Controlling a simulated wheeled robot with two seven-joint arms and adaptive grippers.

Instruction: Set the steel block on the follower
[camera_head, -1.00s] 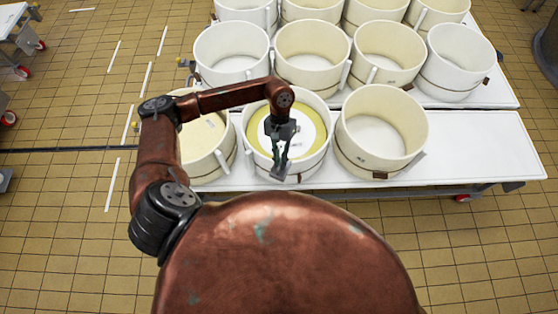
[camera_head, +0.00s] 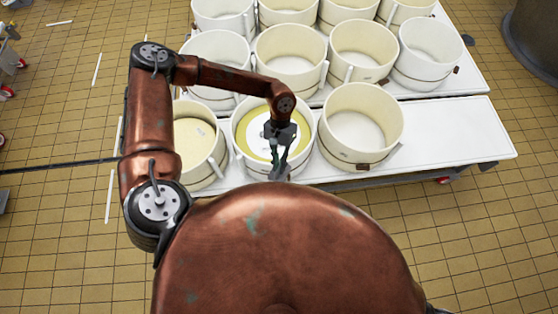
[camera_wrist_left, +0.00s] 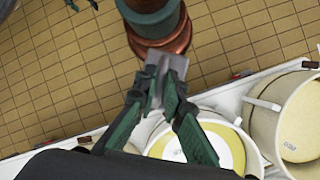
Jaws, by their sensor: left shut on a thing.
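My left gripper (camera_head: 280,160) is shut on a steel block (camera_wrist_left: 170,76), a grey flat-sided piece between its fingertips in the left wrist view. In the head view the fingers overlap the near right part of the middle front mould (camera_head: 240,163). The follower looks to be the white disc (camera_head: 259,144) lying in that mould, inside a yellow ring; the disc also shows in the left wrist view (camera_wrist_left: 215,146), beyond the fingers. The block appears held apart from the disc, at the near side. Its exact height is unclear. My right gripper is not in view.
An empty cream mould (camera_head: 360,130) stands right of the middle one, and a filled mould (camera_head: 196,150) stands left, partly behind my arm. Several more moulds stand on the table behind. The white tabletop (camera_head: 455,135) is clear at the right.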

